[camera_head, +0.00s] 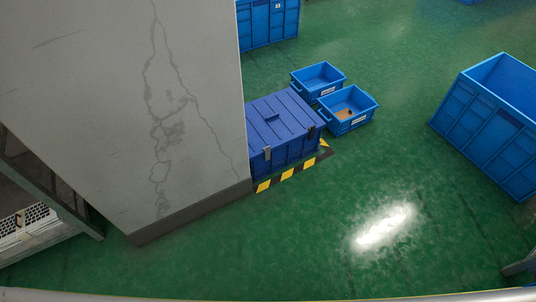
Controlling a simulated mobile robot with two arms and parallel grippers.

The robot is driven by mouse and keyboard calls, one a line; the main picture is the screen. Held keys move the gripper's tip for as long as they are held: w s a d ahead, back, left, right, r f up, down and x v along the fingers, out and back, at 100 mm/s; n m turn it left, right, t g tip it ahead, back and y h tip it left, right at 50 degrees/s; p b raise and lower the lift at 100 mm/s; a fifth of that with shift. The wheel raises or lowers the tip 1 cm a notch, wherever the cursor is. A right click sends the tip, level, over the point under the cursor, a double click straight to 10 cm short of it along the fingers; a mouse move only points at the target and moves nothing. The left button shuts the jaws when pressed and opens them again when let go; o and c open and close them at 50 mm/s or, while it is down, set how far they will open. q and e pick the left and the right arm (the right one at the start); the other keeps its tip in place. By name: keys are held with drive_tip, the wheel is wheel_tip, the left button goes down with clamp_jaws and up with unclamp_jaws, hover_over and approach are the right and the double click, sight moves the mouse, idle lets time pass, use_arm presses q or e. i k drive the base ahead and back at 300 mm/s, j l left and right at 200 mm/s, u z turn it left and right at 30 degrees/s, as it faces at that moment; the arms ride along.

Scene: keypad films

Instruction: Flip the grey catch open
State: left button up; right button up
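A blue lidded crate (283,120) stands on the green floor beside a grey wall block, its lid down. Two small catches show on its front edge: a lighter grey catch (267,153) near the left and a darker catch (311,129) near the right corner. Both are too small to tell whether they are fastened. The crate's left end is hidden behind the wall block. Neither of my grippers is in view.
A cracked grey wall block (190,110) fills the left. Black-and-yellow floor marking (288,174) edges the crate. Two small open blue bins (340,122) (312,85) stand behind it to the right. A large blue bin (470,126) stands far right. The floor between is clear.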

sight(267, 149)
drive_tip(key=u, duration=0.45)
drive_tip(key=i+l+u, duration=0.35)
drive_tip(key=l+u, duration=0.15)
drive_tip(key=i+l+u, duration=0.25)
drive_tip(key=l, duration=0.25)
drive_tip(key=l+u, duration=0.25)
drive_tip(key=i+l, duration=0.15)
drive_tip(key=l, duration=0.6)
drive_tip(key=i+l+u, duration=0.1)
drive_tip(key=l, duration=0.65)
drive_tip(key=i+l+u, duration=0.1)
drive_tip(key=l, duration=0.7)
drive_tip(key=i+l, duration=0.15)
drive_tip(key=l, duration=0.6)
drive_tip(key=i+l+u, duration=0.1)
drive_tip(key=l, duration=0.7)
